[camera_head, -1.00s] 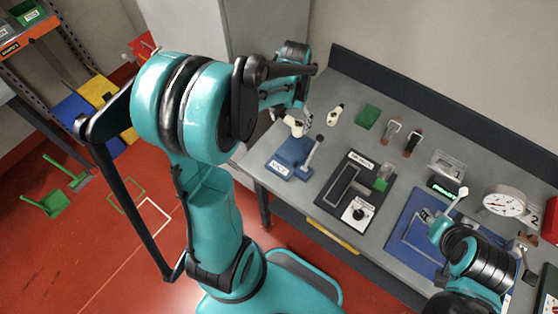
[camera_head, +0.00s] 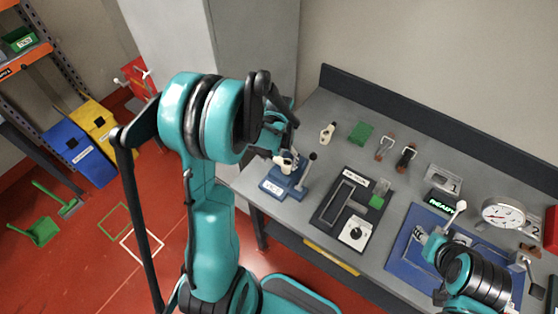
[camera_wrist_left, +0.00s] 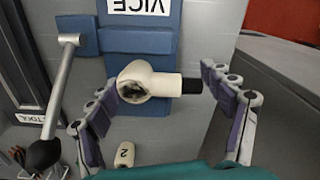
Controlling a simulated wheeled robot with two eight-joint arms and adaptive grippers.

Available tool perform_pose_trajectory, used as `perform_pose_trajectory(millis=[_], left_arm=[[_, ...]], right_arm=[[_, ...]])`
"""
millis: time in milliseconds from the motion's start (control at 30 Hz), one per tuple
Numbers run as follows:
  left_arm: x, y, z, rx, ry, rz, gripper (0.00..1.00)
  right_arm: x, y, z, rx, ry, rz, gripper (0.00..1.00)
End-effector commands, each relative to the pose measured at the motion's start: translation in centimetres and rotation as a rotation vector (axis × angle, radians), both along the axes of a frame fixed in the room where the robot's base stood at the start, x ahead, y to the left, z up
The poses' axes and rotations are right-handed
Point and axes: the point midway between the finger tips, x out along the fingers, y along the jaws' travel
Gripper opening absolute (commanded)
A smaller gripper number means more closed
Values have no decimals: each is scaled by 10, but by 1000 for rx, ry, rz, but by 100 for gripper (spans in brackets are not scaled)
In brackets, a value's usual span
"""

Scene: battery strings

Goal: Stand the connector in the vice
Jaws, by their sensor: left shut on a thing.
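The connector, a cream elbow piece with a black end, shows in the left wrist view (camera_wrist_left: 150,82) and as a small pale shape in the head view (camera_head: 285,160). My left gripper (camera_wrist_left: 165,98) is shut on it, fingers at either side. The connector is at the blue vice (camera_head: 272,187), over its jaws (camera_wrist_left: 140,42) in the wrist view; whether it touches them I cannot tell. The vice's lever with a dark knob (camera_wrist_left: 45,153) stands beside it. My right gripper (camera_head: 421,236) is over the blue mat, its fingers too small to read.
A second cream connector marked 2 (camera_wrist_left: 124,156) lies behind the vice, also in the head view (camera_head: 327,132). A black fixture (camera_head: 325,212) is right of the vice. A green block (camera_head: 361,132), clamps and a gauge (camera_head: 503,213) stand further right.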

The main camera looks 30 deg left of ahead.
Motion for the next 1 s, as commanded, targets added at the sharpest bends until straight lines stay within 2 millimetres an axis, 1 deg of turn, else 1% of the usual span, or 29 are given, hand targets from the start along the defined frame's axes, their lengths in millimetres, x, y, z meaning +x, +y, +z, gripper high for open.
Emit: perform_pose_trajectory(millis=[167, 200, 267, 567, 700, 767, 867, 1000], left_arm=[[0, 0, -4, 0, 0, 0, 47], [0, 0, -4, 0, 0, 0, 86], [0, 0, -3, 0, 0, 0, 100], [0, 0, -3, 0, 0, 0, 100], [0, 0, 3, 0, 0, 0, 100], [0, 0, 10, 0, 0, 0, 100], [0, 0, 30, 0, 0, 0, 100], [0, -1, 63, 0, 0, 0, 100]], right_arm=[[0, 0, -4, 0, 0, 0, 40], [0, 0, -4, 0, 0, 0, 40], [0, 0, -3, 0, 0, 0, 40], [0, 0, -3, 0, 0, 0, 40], [0, 0, 3, 0, 0, 0, 40], [0, 0, 4, 0, 0, 0, 40], [0, 0, 9, 0, 0, 0, 40], [0, 0, 18, 0, 0, 0, 40]])
